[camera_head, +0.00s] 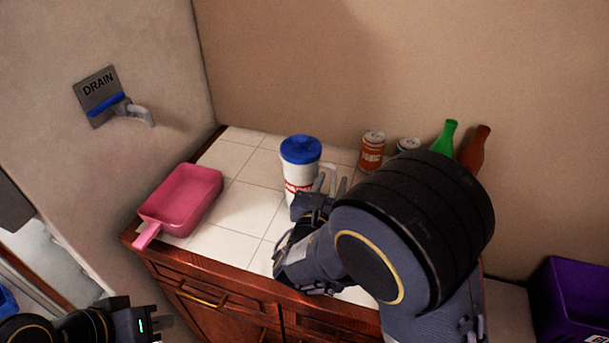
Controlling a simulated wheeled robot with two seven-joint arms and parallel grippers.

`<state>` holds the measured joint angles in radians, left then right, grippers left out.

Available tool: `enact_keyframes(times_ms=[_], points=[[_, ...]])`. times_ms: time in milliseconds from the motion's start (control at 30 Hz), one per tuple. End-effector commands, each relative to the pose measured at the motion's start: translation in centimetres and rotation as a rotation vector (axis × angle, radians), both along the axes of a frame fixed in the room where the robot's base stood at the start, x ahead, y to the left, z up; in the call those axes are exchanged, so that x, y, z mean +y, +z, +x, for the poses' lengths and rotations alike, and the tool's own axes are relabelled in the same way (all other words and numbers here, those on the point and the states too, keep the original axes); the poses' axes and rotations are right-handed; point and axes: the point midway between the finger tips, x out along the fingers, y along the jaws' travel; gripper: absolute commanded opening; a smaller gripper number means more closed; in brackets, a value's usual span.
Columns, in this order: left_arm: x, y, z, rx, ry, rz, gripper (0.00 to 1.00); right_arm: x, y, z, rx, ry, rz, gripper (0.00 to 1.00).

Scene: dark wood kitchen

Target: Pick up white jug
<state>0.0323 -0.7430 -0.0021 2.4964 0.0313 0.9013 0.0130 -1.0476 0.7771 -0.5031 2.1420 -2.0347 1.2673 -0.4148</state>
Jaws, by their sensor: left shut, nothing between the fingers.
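The white jug (294,172) stands upright on the tiled counter, with a blue lid, red lettering and a white handle on its right side. My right gripper (330,184) is at the jug's handle side, with its two fingers apart and pointing toward the wall. The handle shows close to the fingers; I cannot tell whether they touch it. The wrist hides the jug's lower right part. My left gripper (146,322) is low at the bottom left, away from the counter, shut and empty.
A pink pan (182,200) lies on the counter's left. An orange can (372,150), another can (408,146), a green bottle (446,137) and a brown bottle (475,148) stand along the wall. A purple crate (568,300) is at right. Tiles between pan and jug are clear.

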Motion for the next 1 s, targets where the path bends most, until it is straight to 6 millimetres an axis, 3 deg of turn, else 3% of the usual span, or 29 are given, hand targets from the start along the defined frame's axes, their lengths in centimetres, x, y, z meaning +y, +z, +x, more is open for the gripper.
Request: enact_keyframes(times_ms=[200,500,767,1000], points=[[0.0,0.6,0.0,0.000,0.000,0.000,0.00,-1.0,-0.1,2.9,0.001,-0.002,0.000,0.34],[0.0,0.5,0.0,0.000,0.000,0.000,0.00,-1.2,-0.2,3.3,0.000,0.000,0.001,0.34],[0.0,0.5,0.0,0.000,0.000,0.000,0.00,-1.2,-0.2,3.3,0.001,0.000,0.001,0.00],[0.0,0.5,0.0,0.000,0.000,0.000,0.00,-1.2,-0.2,3.3,0.001,0.000,0.000,0.00]])
